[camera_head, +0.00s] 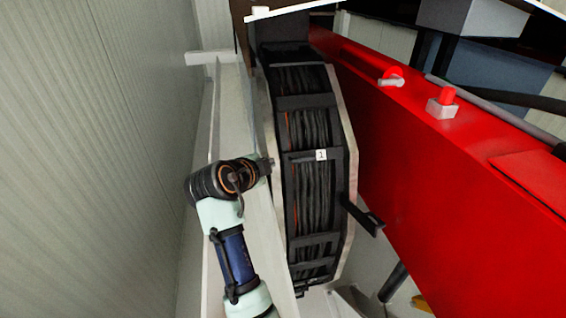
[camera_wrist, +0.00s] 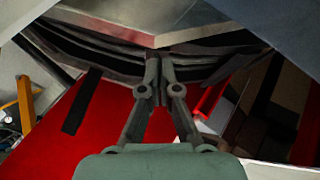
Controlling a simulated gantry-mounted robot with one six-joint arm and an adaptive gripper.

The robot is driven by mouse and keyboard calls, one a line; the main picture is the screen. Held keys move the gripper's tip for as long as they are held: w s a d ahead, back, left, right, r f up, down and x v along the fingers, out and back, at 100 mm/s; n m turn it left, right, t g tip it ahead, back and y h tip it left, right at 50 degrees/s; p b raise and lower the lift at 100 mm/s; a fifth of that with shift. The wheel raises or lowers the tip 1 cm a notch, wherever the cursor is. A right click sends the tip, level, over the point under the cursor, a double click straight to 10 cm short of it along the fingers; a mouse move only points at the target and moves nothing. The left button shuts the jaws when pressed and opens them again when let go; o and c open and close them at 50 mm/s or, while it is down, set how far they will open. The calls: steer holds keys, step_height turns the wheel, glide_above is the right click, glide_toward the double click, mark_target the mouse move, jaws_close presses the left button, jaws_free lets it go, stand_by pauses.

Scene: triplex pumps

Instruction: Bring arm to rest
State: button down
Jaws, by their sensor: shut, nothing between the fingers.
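My gripper (camera_wrist: 158,95) shows in the middle of the wrist view with its two fingers together and nothing between them. In the head view, my gripper (camera_head: 268,163) is small and points right, toward the pale rim of a large black cable reel. My arm comes up from the bottom of the head view and bends at the wrist. The reel (camera_head: 318,160) bears a small white tag marked 1. In the wrist view, its dark curved bands (camera_wrist: 110,48) lie beyond the fingertips. I cannot tell whether the fingertips touch the reel.
A ribbed pale wall (camera_head: 95,150) stands left of my arm. A red beam (camera_head: 430,150) with red-topped fittings (camera_head: 446,98) runs along the right of the reel. A black bracket (camera_head: 368,216) sticks out at the reel's right side. The room between wall and reel is narrow.

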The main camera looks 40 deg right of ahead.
steer(key=shift+a+r, duration=0.25)
steer(key=shift+a, duration=0.3)
steer(key=shift+a+r, duration=0.25)
steer(key=shift+a, duration=0.25)
